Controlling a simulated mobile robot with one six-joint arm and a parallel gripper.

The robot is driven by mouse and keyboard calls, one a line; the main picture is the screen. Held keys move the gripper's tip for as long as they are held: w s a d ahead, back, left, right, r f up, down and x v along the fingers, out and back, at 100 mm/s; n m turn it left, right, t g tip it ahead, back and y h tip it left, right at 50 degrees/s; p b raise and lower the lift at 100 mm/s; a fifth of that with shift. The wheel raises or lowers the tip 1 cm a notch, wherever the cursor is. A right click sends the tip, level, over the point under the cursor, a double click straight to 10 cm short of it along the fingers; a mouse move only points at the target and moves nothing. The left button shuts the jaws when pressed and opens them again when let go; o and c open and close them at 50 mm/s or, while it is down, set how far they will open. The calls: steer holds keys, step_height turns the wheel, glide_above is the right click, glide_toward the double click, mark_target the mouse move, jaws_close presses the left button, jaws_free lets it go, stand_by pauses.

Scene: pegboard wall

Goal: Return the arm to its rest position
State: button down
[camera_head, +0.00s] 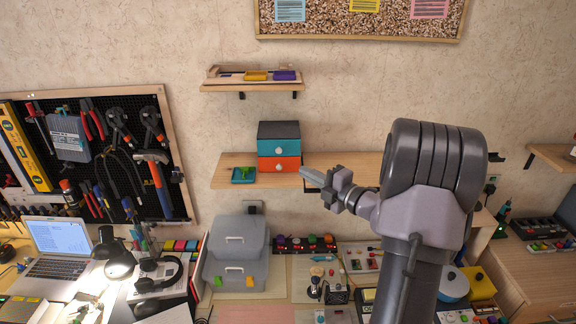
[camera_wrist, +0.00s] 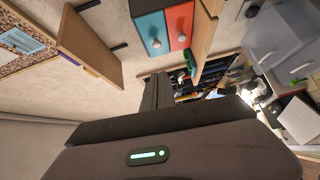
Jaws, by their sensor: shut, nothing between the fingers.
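My arm rises from the lower right of the head view, and my gripper (camera_head: 308,173) points left, in front of the middle wall shelf. Its fingers are shut with nothing between them. A small two-drawer box (camera_head: 279,147), teal above and orange below, stands on that shelf just left of and behind the fingertips in the picture. In the wrist view the dark gripper body fills the lower part, and the drawer box (camera_wrist: 165,28) shows turned sideways at the top. Both drawers look closed.
The middle shelf (camera_head: 225,171) also bears a small teal tray (camera_head: 243,175) with a green item. A higher shelf (camera_head: 252,88) holds a tray of coloured blocks. A tool pegboard (camera_head: 95,150) hangs left. The bench below is crowded with a laptop (camera_head: 58,245), lamp and grey case (camera_head: 237,250).

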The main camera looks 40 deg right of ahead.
steer(key=s+a+f+n+g+y+b, duration=0.2)
steer(key=a+n+g+b, duration=0.15)
steer(key=a+n, duration=0.5)
steer(key=s+a+f+n+g+y+b, duration=0.1)
steer(key=a+f+n+g+y+b, duration=0.25)
steer(key=a, duration=0.85)
steer(key=s+a+f+n+g+y+b, duration=0.15)
steer(key=a+n+b, duration=0.25)
steer(key=a+n, duration=0.55)
steer(key=s+a+f+n+g+h+b, duration=0.1)
steer(key=s+a+f+n+g+b, duration=0.1)
steer(key=s+a+f+n+b, duration=0.3)
steer(key=s+a+f+n+g+h+b, duration=0.1)
steer(key=s+a+f+n+g+b, duration=0.2)
steer(key=s+n, duration=0.45)
steer(key=s+f+n+t+h+b, duration=0.1)
steer(key=s+f+n+h+b, duration=0.3)
steer(key=n, duration=1.1)
steer(key=s+f+b, duration=0.1)
steer(key=s+f, duration=0.1)
steer(key=s, duration=0.1)
steer(key=shift+s+d+f+t+h, duration=0.15)
steer(key=shift+s+f+t+h, duration=0.1)
steer(key=shift+s+t+h, duration=0.1)
